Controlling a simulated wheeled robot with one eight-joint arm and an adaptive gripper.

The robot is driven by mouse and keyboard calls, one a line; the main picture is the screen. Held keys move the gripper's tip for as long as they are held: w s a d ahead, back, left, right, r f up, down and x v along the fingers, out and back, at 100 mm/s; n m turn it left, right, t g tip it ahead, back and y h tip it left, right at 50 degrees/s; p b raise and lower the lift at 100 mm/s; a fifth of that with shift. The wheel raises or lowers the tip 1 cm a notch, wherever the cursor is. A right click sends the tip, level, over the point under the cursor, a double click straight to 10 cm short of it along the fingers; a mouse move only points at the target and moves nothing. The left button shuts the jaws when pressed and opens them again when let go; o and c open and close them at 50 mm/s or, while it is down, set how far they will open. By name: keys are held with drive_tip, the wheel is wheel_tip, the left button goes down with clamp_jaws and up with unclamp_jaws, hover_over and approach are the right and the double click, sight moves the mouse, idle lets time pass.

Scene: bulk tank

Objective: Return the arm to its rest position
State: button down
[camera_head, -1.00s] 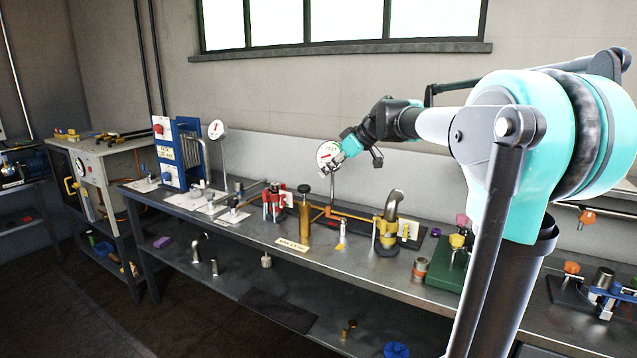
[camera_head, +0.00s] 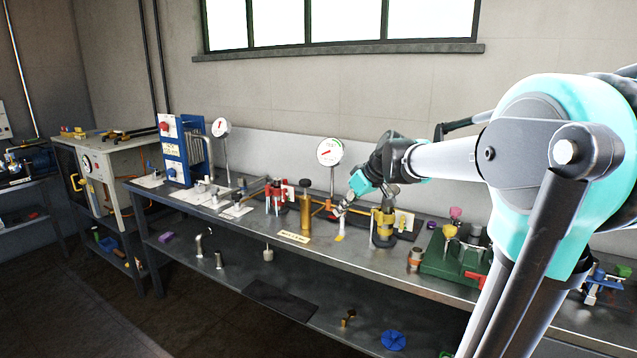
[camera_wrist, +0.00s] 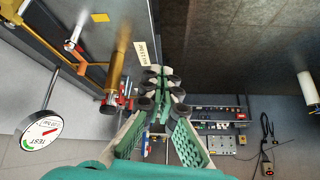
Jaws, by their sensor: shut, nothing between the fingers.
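My gripper (camera_head: 342,207) is above the workbench in the head view, its fingers pointing down and to the left, between the brass cylinder (camera_head: 305,212) and the yellow fitting with a grey elbow (camera_head: 384,222). In the wrist view the gripper's fingers (camera_wrist: 160,88) are drawn together with nothing between them. The round test gauge (camera_head: 330,152) stands behind and to the left of my wrist; it also shows at the left of the wrist view (camera_wrist: 42,130). No rest mark for the arm shows.
The workbench (camera_head: 340,258) holds several fittings along its length. A blue press-like unit (camera_head: 172,150) stands at its left part, and a green block (camera_head: 445,262) lies to the right, near my arm. Free air lies above the bench; the floor in front is clear.

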drive_tip(key=s+d+f+m+h, duration=0.2)
drive_tip(key=s+d+f+m, duration=0.2)
drive_tip(key=s+f, duration=0.8)
drive_tip(key=s+d+f+m+h, duration=0.3)
drive_tip(key=s+d+f, duration=0.5)
drive_tip(key=s+f, duration=0.3)
drive_tip(key=shift+s+d+f+m+h, duration=0.3)
drive_tip(key=shift+s+f+m, duration=0.1)
drive_tip(key=shift+m, duration=0.5)
drive_tip(key=c, duration=2.3)
unclamp_jaws()
